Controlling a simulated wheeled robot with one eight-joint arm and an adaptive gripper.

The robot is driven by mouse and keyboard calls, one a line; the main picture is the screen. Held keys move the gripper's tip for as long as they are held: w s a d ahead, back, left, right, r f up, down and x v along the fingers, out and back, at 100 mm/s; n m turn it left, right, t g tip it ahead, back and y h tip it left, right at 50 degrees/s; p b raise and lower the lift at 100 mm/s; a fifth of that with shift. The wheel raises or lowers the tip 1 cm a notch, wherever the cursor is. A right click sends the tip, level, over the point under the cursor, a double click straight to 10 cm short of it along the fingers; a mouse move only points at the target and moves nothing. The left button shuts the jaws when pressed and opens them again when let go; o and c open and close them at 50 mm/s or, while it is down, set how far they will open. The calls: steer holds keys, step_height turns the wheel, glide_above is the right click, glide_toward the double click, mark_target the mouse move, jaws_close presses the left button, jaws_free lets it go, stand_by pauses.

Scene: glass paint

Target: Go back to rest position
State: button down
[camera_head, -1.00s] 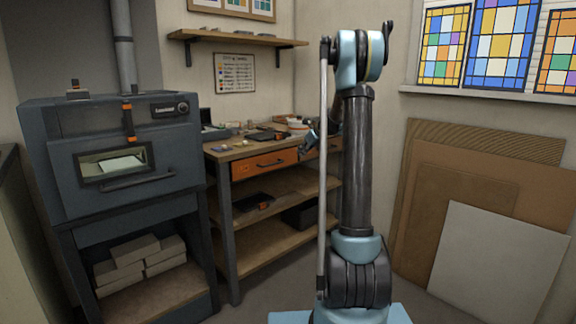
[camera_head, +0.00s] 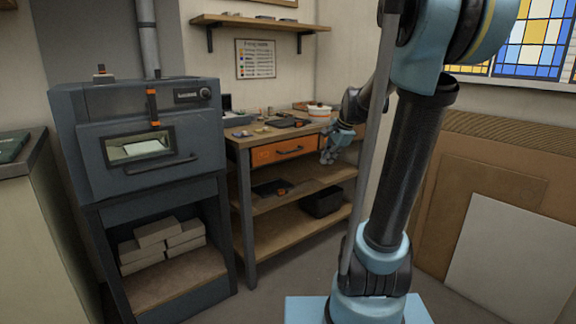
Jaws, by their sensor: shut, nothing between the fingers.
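My gripper (camera_head: 328,155) is at the end of my arm, in front of the right part of the wooden workbench (camera_head: 236,139) and near the height of its orange drawer (camera_head: 284,151). It is small in the picture, and it appears shut with nothing held. My arm's upper links lean to the right and fill the right middle of the view. Part of the bench behind the arm is hidden.
A dark kiln (camera_head: 140,185) with a small window stands on the left, with pale bricks (camera_head: 160,232) on its lower shelf. Boards and panels (camera_head: 505,250) lean on the right wall. Open floor (camera_head: 265,295) lies in front of the bench.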

steer(key=s+d+f+n+h, duration=0.1)
steer(key=s+f+n, duration=0.3)
steer(key=s, duration=0.5)
steer(key=s+d+f+n+g+h, duration=0.1)
steer(key=s+f+n, duration=0.4)
steer(key=s, duration=0.5)
steer(key=s+d+f+n+g+h, duration=0.1)
steer(key=s+d+f+n, duration=0.1)
steer(key=s+f+n, duration=0.3)
steer(key=s, duration=0.4)
steer(key=shift+s+f, duration=0.15)
steer(key=shift+s, duration=0.05)
